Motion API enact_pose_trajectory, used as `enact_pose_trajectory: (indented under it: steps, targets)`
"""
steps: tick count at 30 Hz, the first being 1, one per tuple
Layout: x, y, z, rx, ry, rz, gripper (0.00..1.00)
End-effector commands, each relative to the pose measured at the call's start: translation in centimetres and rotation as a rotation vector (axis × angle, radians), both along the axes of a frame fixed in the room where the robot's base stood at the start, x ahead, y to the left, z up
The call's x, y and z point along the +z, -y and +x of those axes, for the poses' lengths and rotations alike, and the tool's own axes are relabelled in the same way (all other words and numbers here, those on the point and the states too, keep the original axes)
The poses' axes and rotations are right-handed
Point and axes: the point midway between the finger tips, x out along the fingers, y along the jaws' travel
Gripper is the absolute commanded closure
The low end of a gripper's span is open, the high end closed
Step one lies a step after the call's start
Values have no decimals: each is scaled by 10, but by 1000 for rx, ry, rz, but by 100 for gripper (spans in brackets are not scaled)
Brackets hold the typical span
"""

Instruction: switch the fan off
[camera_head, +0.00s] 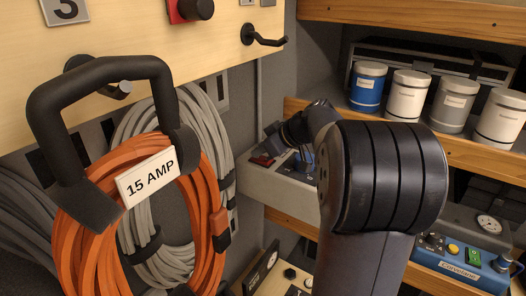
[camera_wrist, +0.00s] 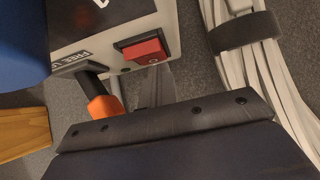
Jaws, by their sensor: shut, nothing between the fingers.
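A red rocker switch (camera_wrist: 145,50) in a black frame sits on a pale grey box (camera_wrist: 165,18) in the wrist view. The switch also shows in the head view (camera_head: 262,160), on the grey box (camera_head: 275,188) left of my arm. My gripper (camera_wrist: 154,72) is shut and empty, its fingertips close beside the switch's lower edge. I cannot tell whether they touch it. In the head view my arm hides most of the gripper. I cannot make out a fan in either view.
An orange cord coil (camera_head: 75,240) tagged "15 AMP" hangs at the left, near a grey cord coil (camera_head: 205,115). A black lever with an orange part (camera_wrist: 100,100) stands beside the fingers. Several jars (camera_head: 408,95) and a blue control box (camera_head: 460,258) are to the right.

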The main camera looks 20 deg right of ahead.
Motion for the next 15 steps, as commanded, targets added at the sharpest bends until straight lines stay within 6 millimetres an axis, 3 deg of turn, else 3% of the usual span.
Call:
enact_pose_trajectory:
  steps: [15]
  targets:
    - [3,-4,6,-1,1,0,100]
